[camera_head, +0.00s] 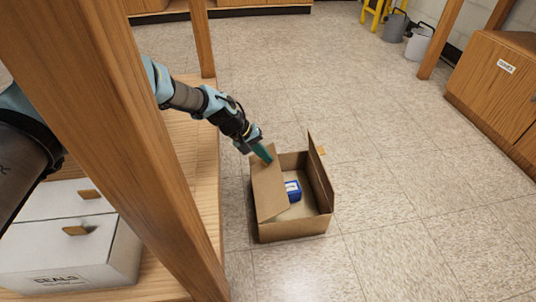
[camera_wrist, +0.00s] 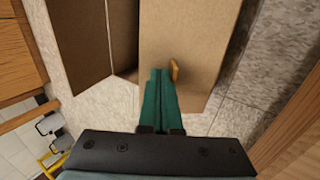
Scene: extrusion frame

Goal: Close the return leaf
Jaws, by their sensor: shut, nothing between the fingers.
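An open cardboard box stands on the floor (camera_head: 297,228). Its left leaf (camera_head: 268,190) leans inward over part of the opening. Its right leaf (camera_head: 320,180) stands up, with an orange tab (camera_head: 321,150) at its far end. My gripper (camera_head: 264,156) is shut and empty, its green fingers at the far top edge of the left leaf. In the wrist view the fingers (camera_wrist: 160,75) lie in front of a cardboard panel (camera_wrist: 195,35), beside an orange tab (camera_wrist: 174,71). I cannot tell if they touch it, nor which leaf is the return leaf.
A blue item (camera_head: 293,191) lies inside the box. A wooden cabinet (camera_head: 500,85) is at right. The floor right of the box is clear.

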